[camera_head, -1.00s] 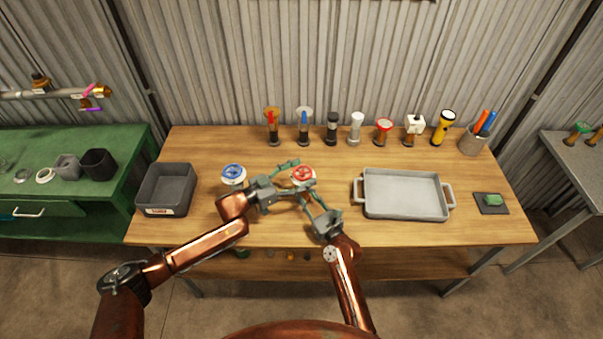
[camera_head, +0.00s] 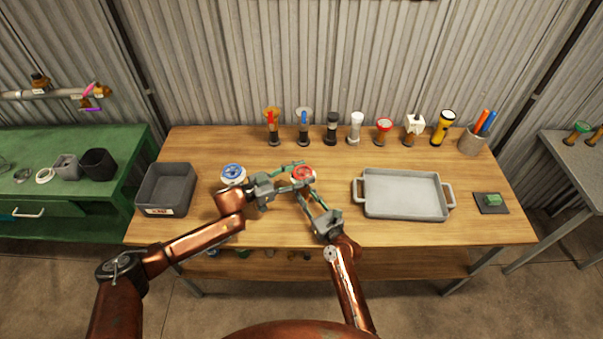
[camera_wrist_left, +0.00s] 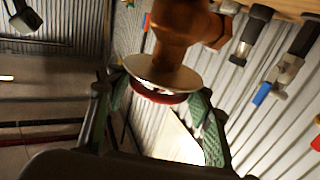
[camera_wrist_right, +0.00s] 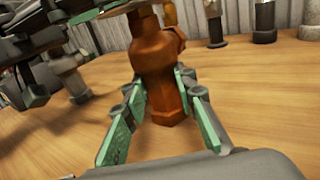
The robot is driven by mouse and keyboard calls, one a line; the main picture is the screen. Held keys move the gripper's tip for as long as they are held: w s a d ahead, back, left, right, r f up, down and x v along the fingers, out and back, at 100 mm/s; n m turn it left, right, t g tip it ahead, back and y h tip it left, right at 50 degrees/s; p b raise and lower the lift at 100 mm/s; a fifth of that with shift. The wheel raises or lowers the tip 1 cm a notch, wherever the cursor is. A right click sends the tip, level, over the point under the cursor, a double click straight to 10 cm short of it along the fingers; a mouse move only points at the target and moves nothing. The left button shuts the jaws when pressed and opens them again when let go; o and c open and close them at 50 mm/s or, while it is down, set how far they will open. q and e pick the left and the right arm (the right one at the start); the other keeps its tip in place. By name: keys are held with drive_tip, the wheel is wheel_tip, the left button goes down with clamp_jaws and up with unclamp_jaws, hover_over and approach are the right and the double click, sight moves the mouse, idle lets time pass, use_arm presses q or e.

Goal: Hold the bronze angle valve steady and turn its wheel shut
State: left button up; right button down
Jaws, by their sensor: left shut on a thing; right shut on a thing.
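The bronze angle valve stands upright on the bench, its red wheel (camera_head: 303,173) facing up in the head view. My left gripper (camera_head: 298,174) comes in from the left and is shut on the red wheel. In the left wrist view its fingers lie on both sides of the red rim (camera_wrist_left: 158,95), below a pale disc and the bronze body (camera_wrist_left: 182,35). My right gripper (camera_head: 304,193) reaches in from the front, shut on the valve's bronze body. In the right wrist view its green-padded fingers flank the body (camera_wrist_right: 155,62). My left gripper hides part of the valve in the head view.
A blue-wheeled valve (camera_head: 233,174) stands close to the left of my left gripper. A dark grey bin (camera_head: 166,210) is at the left, a grey tray (camera_head: 405,214) at the right.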

use_arm(q)
drive_tip(key=shift+a, duration=0.15)
drive_tip(key=o, duration=1.2)
drive_tip(key=shift+c, duration=0.2)
drive_tip(key=v, duration=1.2)
drive_tip(key=shift+w, duration=0.2)
drive_tip(key=shift+r, duration=0.1)
